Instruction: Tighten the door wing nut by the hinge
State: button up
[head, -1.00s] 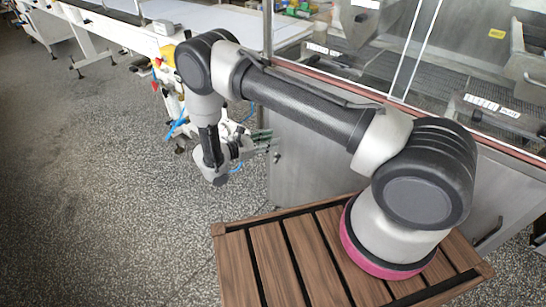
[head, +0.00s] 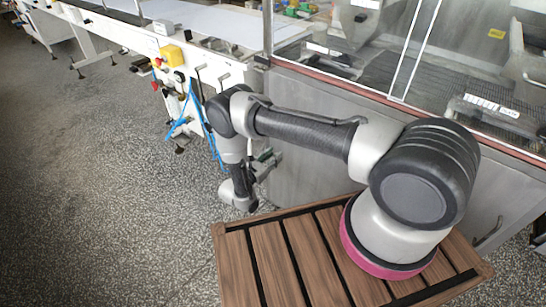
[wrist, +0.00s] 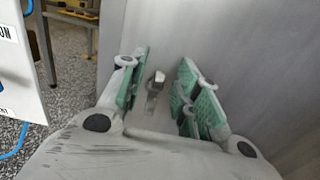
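A small metal fastener (wrist: 156,82), which looks like the wing nut, sits on the grey panel (wrist: 222,35) in the wrist view. My gripper (wrist: 164,88) is open, with its green-padded fingers to the left and right of the fastener. A gap shows on both sides, and I cannot tell how far forward the fingertips reach. In the head view, my gripper (head: 265,163) is beside the left end of the grey cabinet front (head: 310,150). The fastener is hidden there, and no hinge can be made out clearly.
A white conveyor frame (head: 205,68) with a yellow switch box (head: 172,55) and blue cables (head: 183,112) stands left of the cabinet. A glazed enclosure (head: 440,60) is above the cabinet. The speckled floor (head: 110,180) at the left is clear.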

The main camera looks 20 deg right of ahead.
aim_at(284, 159)
jog(key=shift+c, duration=0.4)
grip_shut()
jog(key=shift+d, duration=0.1)
jog(key=shift+s+m, duration=0.1)
jog(key=shift+m, duration=0.3)
jog(key=m, duration=0.4)
jog(key=s+d+f+m, duration=0.1)
jog(key=m, duration=0.7)
jog(key=shift+s+d+f, duration=0.25)
jog(key=shift+s+f, duration=0.1)
jog(key=shift+s, duration=0.05)
jog(key=m, duration=0.2)
jog(key=f+m, duration=0.1)
jog(key=m, duration=0.2)
jog(key=shift+s, duration=0.1)
jog(key=shift+f, duration=0.1)
